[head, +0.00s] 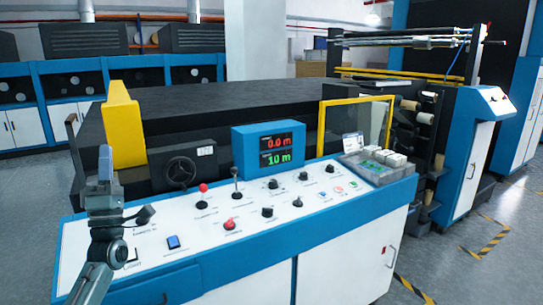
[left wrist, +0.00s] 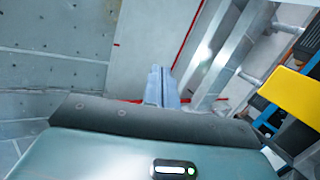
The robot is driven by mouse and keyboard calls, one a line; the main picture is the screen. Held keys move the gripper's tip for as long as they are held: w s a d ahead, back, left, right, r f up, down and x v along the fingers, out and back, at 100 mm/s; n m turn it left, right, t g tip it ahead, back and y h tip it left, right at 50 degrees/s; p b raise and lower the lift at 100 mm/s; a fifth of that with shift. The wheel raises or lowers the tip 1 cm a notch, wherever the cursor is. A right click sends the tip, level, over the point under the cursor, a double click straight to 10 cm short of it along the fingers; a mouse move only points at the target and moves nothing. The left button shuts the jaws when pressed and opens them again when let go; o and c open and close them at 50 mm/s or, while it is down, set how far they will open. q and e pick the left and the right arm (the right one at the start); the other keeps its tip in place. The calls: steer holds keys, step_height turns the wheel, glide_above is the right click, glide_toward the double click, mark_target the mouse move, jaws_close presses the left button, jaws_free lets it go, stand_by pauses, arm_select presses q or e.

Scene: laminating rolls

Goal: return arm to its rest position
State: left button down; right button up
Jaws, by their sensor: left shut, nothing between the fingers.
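My left arm comes in at the lower left of the head view. Its gripper (head: 105,155) points upward, raised in front of the left end of the control panel (head: 330,200). In the left wrist view the fingers (left wrist: 161,86) are together and hold nothing. The background there is wall and ceiling, so the wrist camera looks upward. My right arm and gripper are not in view.
The panel carries red and black levers (head: 203,188), knobs and a display (head: 268,146) reading 0.0 m and 10 m. A yellow guard (head: 122,120) stands behind my left gripper. A black handwheel (head: 180,170) is right of it. Open floor (head: 470,260) lies at right.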

arm_select(q)
steer(key=w+d+f+m+g+h, duration=0.2)
steer(key=w+f+m+g+h, duration=0.65)
steer(key=m, duration=0.75)
step_height(320, 180, down, 12)
steer(key=a+r+m+g+y, duration=0.1)
steer(key=a+m+g+y, duration=0.1)
steer(key=m+g+y, duration=0.3)
steer(key=s+d+f+m+g+h, duration=0.1)
steer(key=s+d+f+h, duration=0.1)
steer(key=s+d+f, duration=0.6)
steer(key=s+d+f+g+h, duration=0.2)
steer(key=s+d+f+h, duration=0.15)
steer(key=s+f, duration=0.8)
steer(key=s+d+f+g, duration=0.1)
steer(key=s+d+f, duration=0.2)
steer(key=s, duration=0.6)
steer(key=s+d+f+g, duration=0.1)
steer(key=s+d+f, duration=0.3)
steer(key=s, duration=0.6)
steer(key=shift+s+d+n+g+h, duration=0.2)
steer(key=shift+d+n+g+h, duration=0.15)
steer(key=shift+d, duration=0.45)
